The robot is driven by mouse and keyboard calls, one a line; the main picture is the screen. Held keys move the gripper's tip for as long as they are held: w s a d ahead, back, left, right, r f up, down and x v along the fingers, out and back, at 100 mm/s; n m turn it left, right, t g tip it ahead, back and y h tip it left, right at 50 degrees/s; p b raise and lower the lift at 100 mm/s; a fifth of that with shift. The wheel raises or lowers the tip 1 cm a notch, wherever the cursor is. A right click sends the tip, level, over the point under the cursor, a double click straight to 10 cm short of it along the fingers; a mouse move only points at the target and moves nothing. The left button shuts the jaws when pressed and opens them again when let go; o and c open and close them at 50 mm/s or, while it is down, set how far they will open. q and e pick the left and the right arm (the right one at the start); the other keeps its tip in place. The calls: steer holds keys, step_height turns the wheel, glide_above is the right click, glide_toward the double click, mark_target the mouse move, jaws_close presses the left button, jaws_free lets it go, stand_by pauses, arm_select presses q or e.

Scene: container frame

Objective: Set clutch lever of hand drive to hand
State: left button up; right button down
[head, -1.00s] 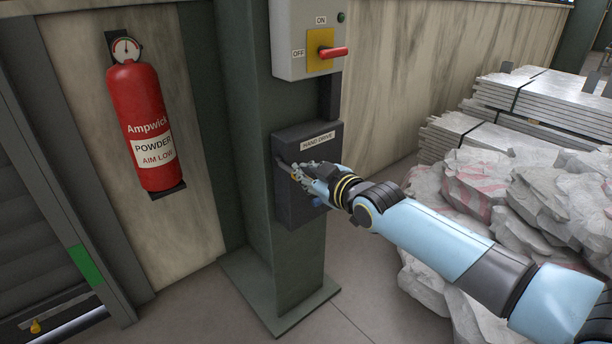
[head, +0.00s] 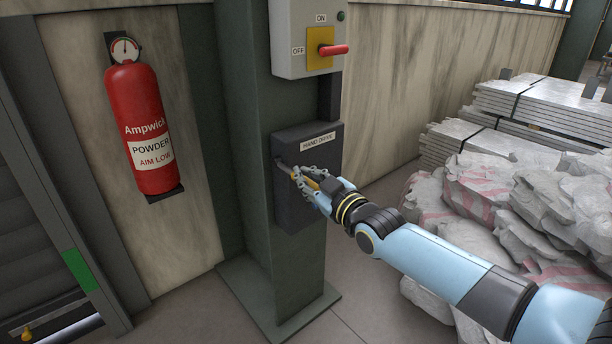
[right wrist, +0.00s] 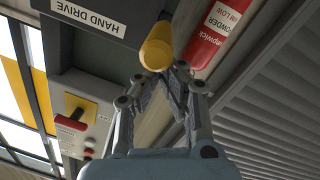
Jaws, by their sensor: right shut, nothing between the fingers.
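The dark hand drive box (head: 296,208) is mounted on the green post, with a HAND DRIVE label (head: 318,141) at its top. My right gripper (head: 298,172) is at the front of this box and hides part of it. In the right wrist view, the right gripper (right wrist: 166,72) is shut and empty, its fingertips at the near end of a yellow lever handle (right wrist: 157,47). I cannot tell whether they touch it. In the head view, a yellow part of the lever (head: 309,183) shows among the fingers. My left gripper is out of view.
Above the box is a grey switch box (head: 290,30) with a red handle (head: 333,50). A red fire extinguisher (head: 148,125) hangs on the wall to the left. Grey sacks (head: 470,190) and stacked metal planks (head: 540,105) lie to the right.

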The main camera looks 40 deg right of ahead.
arm_select(q)
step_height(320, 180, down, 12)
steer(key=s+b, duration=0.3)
steer(key=b, duration=0.9)
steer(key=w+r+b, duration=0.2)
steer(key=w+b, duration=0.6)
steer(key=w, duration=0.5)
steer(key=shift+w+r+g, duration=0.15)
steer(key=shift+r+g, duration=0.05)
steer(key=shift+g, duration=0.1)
arm_select(e)
step_height(320, 180, down, 11)
steer(key=w+m+t, duration=0.1)
steer(key=w+t, duration=0.1)
steer(key=t, duration=0.4)
steer(key=shift+t+h, duration=0.3)
steer(key=shift+a, duration=0.1)
